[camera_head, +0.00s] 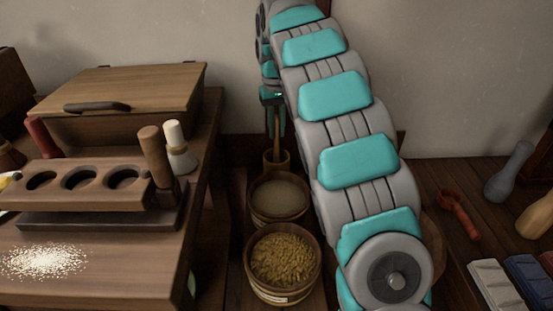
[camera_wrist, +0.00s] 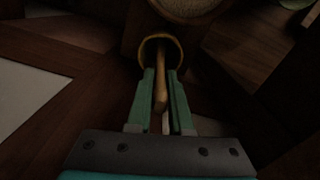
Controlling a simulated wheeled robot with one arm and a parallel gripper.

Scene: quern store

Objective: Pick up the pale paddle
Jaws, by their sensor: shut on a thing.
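The paddle, a tan wooden stick (camera_head: 277,137), stands nearly upright in a small round pot (camera_head: 277,164) against the back wall. In the wrist view the paddle (camera_wrist: 161,92) runs from the pot's mouth (camera_wrist: 148,44) up between two teal fingers. My gripper (camera_wrist: 161,76) is shut on it, just outside the pot's rim. In the head view my gripper (camera_head: 273,112) is small and partly hidden by my arm. The paddle's lower end is hidden inside the pot.
Two tubs, one of pale meal (camera_head: 279,195) and one of golden grain (camera_head: 283,257), stand in front of the pot. A bench with a holed rack (camera_head: 85,186) is at left. A red scoop (camera_head: 460,213) and grey pestle (camera_head: 510,172) lie right of my arm.

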